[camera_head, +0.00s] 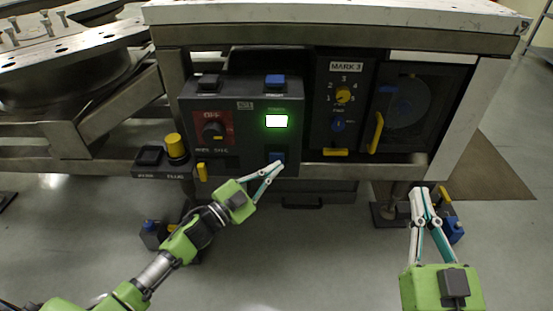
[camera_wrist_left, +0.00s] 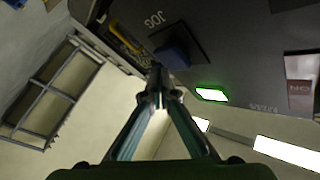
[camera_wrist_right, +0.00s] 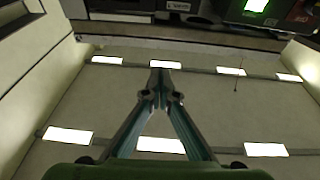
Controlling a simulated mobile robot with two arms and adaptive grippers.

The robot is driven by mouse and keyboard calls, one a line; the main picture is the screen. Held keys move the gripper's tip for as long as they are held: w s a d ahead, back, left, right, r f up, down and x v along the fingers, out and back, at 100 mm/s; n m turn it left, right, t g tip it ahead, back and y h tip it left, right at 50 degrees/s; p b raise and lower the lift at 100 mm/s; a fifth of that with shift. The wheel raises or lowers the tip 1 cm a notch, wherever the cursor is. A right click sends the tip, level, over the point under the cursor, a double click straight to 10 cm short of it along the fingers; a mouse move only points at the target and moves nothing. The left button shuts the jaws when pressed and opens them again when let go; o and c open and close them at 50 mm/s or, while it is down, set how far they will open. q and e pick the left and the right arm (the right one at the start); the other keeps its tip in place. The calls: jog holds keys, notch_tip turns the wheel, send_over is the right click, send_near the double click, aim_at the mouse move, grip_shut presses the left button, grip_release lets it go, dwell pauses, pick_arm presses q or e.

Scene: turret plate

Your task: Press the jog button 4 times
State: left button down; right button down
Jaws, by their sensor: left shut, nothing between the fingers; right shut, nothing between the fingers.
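The jog button is a blue block on the lower right of the dark control box; it shows in the head view (camera_head: 277,156) and, below the letters JOG, in the left wrist view (camera_wrist_left: 174,55). My left gripper (camera_head: 276,166) is shut and empty, with its tips right at the button in the head view. In the left wrist view its tips (camera_wrist_left: 157,76) appear just beside and below the button; I cannot tell whether they touch it. My right gripper (camera_head: 419,191) is shut and empty, low at the right, away from the button.
The control box (camera_head: 240,135) also has a lit green-edged display (camera_head: 276,121), a blue top button (camera_head: 275,81) and a red-backed knob (camera_head: 213,131). A MARK 3 panel (camera_head: 343,110) and a yellow-handled door (camera_head: 377,133) stand to its right. A yellow knob (camera_head: 176,147) is at the left.

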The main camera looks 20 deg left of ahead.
pick_arm(q)
jog(key=shift+s, duration=0.15)
pick_arm(e)
jog(key=shift+f, duration=0.5)
pick_arm(q)
jog(key=shift+s, duration=0.1)
pick_arm(e)
jog(key=shift+w+g, duration=0.15)
jog(key=shift+g, duration=0.15)
